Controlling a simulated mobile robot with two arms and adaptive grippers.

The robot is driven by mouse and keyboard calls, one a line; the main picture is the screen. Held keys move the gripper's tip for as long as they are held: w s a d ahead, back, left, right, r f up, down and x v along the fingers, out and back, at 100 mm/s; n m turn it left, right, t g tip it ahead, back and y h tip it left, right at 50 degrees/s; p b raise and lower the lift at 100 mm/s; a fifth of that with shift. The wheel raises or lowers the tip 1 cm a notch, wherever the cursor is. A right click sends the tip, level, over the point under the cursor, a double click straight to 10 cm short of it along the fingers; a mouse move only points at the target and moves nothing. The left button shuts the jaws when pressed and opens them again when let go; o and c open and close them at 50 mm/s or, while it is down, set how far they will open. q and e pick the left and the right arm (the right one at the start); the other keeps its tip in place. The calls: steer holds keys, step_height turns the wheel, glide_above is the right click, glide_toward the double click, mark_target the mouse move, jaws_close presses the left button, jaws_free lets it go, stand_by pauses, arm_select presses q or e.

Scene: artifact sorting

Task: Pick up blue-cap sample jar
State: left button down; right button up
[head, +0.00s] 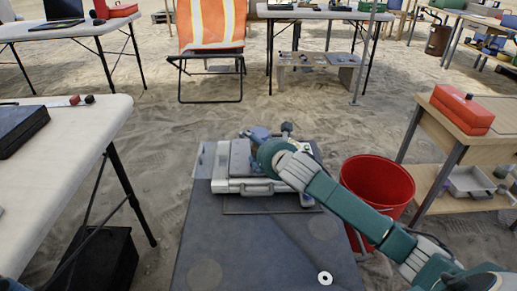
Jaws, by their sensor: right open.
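No blue-cap sample jar can be made out for sure in the head view. My right arm comes in from the lower right and reaches to the middle of the picture. My right gripper (259,133) is at its far end, small and partly hidden by the green wrist. It is open, and I see no jar between its fingers. My left gripper is not in view.
A red bucket (378,183) stands on the sand beside my right arm. A wooden table with a red box (461,109) is at the right. A white table (62,165) is at the left. An orange striped chair (211,24) and a white table (318,13) stand ahead.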

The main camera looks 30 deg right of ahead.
steer(key=shift+c, duration=0.5)
steer(key=c, duration=0.9)
steer(key=shift+o, duration=0.2)
